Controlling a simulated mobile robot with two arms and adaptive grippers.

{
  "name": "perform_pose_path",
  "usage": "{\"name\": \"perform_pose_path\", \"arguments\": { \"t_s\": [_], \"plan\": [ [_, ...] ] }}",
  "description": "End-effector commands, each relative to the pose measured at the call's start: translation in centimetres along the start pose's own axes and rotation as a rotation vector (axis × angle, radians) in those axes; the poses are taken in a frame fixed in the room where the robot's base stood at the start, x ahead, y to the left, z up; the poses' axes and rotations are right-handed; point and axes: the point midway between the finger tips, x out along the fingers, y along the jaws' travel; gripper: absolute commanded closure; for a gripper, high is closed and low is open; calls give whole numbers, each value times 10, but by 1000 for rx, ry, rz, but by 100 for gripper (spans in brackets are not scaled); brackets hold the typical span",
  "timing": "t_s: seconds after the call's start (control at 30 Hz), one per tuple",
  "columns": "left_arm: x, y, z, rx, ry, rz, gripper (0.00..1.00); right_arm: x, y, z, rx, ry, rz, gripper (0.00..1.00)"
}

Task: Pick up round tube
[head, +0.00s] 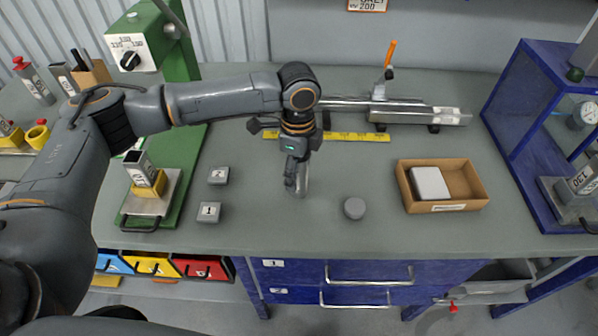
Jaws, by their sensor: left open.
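A pale, shiny upright piece that looks like the round tube (304,181) stands on the grey table near the middle. My left gripper (294,187) points down right at it, and its fingers hide much of the piece. The left gripper is open; I cannot tell whether a finger touches the tube. My right gripper is not in view.
A grey round puck (354,208) sits right of the gripper, then a cardboard box (468,184) holding a pale block. Blocks marked 2 (218,175) and 1 (208,212) lie left. A yellow rule (350,137) and stop rail (410,110) run behind. A blue frame (522,110) stands right.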

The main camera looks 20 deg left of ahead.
Motion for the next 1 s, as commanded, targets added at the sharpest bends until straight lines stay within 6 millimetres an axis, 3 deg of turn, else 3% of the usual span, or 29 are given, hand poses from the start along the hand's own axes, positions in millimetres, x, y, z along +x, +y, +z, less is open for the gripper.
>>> {"name": "perform_pose_path", "arguments": {
  "t_s": [0.1,0.4,0.77,1.0],
  "plan": [
    [0,0,0,0,0,0,36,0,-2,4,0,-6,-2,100],
    [0,0,0,0,0,1,97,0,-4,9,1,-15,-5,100],
    [-2,0,0,0,0,0,97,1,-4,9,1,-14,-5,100],
    [-19,-1,0,0,1,-1,97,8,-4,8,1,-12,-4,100]
  ]
}}
